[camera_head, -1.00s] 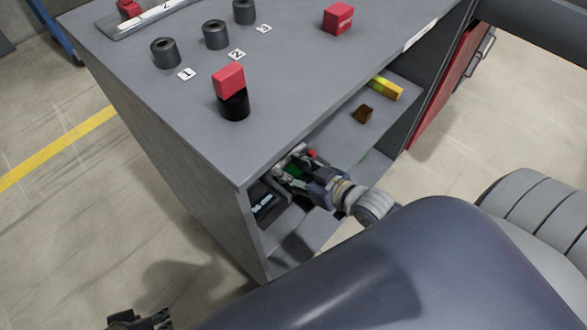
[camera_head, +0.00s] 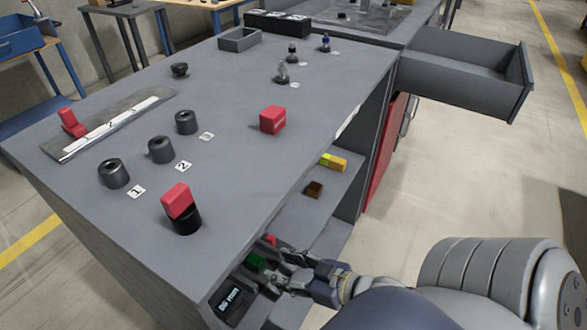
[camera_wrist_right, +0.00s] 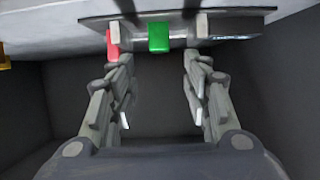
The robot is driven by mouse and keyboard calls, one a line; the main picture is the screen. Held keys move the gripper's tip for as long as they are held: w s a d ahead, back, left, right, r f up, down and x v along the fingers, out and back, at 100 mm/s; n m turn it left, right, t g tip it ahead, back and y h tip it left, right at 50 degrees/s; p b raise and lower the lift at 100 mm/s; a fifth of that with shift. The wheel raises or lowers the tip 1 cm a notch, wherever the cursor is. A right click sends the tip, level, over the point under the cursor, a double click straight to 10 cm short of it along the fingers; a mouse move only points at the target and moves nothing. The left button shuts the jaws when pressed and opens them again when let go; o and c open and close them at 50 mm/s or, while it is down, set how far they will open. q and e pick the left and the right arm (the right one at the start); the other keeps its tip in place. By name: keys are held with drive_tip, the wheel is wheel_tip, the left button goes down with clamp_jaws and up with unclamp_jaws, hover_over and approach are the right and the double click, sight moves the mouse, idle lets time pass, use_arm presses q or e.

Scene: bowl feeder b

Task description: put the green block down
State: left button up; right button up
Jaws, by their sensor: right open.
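The green block (camera_head: 256,261) stands on the lower shelf inside the cabinet, near its left end. In the right wrist view the green block (camera_wrist_right: 159,37) appears upright, centred between the fingers and beyond their tips, with clear gaps on both sides. My right gripper (camera_head: 276,273) reaches into the shelf opening from the right and is open and empty. It also shows in the right wrist view (camera_wrist_right: 157,68) with its two fingers wide apart. The lower part of the block is partly hidden in the head view. My left gripper is out of view.
A red piece (camera_head: 270,240) stands close beside the green block. A black display box (camera_head: 231,300) is on its other side. A brown block (camera_head: 314,189) and a yellow block (camera_head: 333,162) lie farther along the shelf. The cabinet top (camera_head: 235,170) overhangs the opening.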

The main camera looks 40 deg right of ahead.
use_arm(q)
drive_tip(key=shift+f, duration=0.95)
use_arm(e)
drive_tip(key=shift+v, duration=1.15)
